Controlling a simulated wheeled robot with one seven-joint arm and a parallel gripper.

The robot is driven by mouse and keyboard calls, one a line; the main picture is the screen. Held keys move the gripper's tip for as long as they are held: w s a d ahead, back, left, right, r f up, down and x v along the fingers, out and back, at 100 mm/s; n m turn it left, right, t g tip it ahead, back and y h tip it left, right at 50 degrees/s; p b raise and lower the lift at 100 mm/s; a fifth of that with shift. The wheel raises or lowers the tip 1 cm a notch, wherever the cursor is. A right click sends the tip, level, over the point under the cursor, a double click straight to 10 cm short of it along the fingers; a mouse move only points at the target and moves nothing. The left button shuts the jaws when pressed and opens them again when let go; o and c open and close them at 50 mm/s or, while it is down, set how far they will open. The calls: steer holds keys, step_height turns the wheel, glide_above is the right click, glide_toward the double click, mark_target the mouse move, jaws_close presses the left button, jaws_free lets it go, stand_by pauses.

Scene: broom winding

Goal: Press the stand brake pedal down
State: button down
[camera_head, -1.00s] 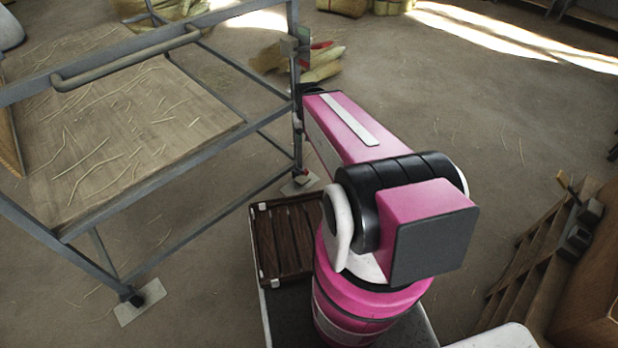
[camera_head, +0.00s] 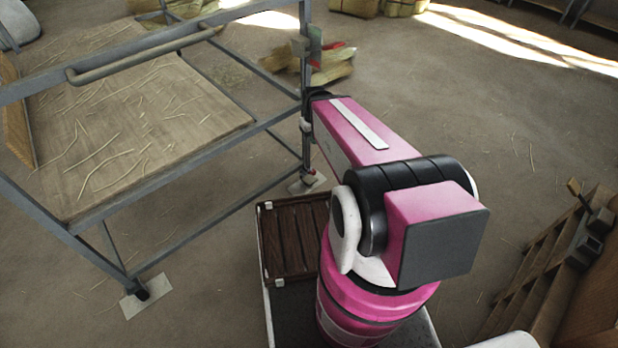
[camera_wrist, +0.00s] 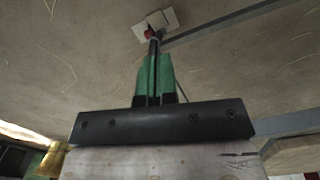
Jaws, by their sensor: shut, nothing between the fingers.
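The metal stand (camera_head: 150,190) is on the left in the head view, with pale foot plates on the floor. A small red part, which looks like the brake pedal (camera_head: 312,172), sits low at the near right leg, just above its foot plate (camera_head: 307,184). In the wrist view the red pedal (camera_wrist: 149,34) shows at the top, by the pale plate (camera_wrist: 166,19). My gripper (camera_wrist: 153,62) has its green fingers shut and empty. Its tips line up just below the pedal in that view; I cannot tell whether they touch. The head view does not show the fingers clearly.
A dark slatted crate (camera_head: 292,238) lies beside my arm's base. A wooden rack (camera_head: 545,270) stands at the lower right. Straw bundles (camera_head: 330,65) lie behind the stand. The floor at centre right is open.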

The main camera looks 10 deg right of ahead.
steer(key=w+f+n+g, duration=0.1)
steer(key=w+f+n, duration=0.6)
steer(key=f+n, duration=0.4)
steer(key=n+g+h, duration=0.1)
steer(key=n, duration=0.9)
glide_toward(310, 179)
steer(key=v, duration=0.2)
steer(key=shift+a+r, duration=0.2)
steer(key=shift+f, duration=0.1)
steer(key=x, duration=0.9)
steer(key=shift+s+d+f, duration=0.15)
steer(key=shift+f, duration=0.2)
steer(key=shift+s, duration=0.1)
